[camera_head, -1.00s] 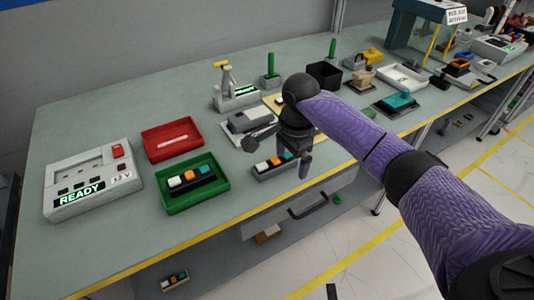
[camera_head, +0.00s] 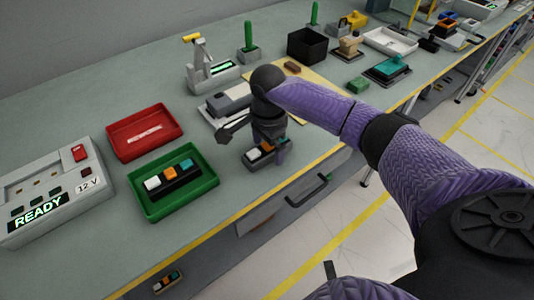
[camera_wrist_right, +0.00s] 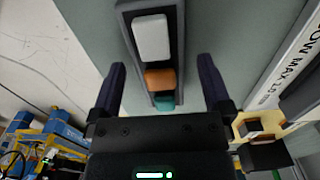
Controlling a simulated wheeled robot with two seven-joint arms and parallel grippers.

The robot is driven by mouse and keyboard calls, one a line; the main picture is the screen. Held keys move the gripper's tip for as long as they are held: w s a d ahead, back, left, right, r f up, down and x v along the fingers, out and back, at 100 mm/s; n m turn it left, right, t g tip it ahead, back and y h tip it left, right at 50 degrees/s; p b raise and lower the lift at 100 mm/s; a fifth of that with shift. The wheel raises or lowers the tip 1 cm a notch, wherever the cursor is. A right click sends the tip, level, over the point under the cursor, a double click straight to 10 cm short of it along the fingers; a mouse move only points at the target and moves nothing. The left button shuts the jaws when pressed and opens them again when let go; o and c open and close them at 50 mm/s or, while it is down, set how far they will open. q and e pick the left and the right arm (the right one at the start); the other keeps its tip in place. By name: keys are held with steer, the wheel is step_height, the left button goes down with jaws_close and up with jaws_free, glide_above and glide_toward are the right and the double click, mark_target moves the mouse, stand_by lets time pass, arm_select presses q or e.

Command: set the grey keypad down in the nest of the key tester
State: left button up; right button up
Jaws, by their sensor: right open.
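The grey keypad (camera_head: 249,157), with white, orange and teal keys, lies near the bench's front edge. My open right gripper (camera_head: 268,148) is right over it and hides part of it. In the right wrist view the keypad (camera_wrist_right: 124,32) runs between the two spread fingers of the gripper (camera_wrist_right: 161,75), with a gap on each side. The key tester (camera_head: 88,187) is the pale box at far left, cut by the frame edge, with a green READY display, a red switch and a 12 V label. Its nest (camera_head: 40,172) appears empty. My left gripper is not in view.
A green tray (camera_head: 205,192) holding a black keypad (camera_head: 176,181) and a red tray (camera_head: 118,150) stand between tester and gripper. A grey device (camera_head: 225,103) sits behind the gripper. A drawer handle (camera_head: 310,193) is below the bench edge.

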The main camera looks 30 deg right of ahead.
steer(key=shift+r, duration=0.1)
steer(key=c, duration=1.3)
jaws_close()
steer(key=shift+r, duration=0.1)
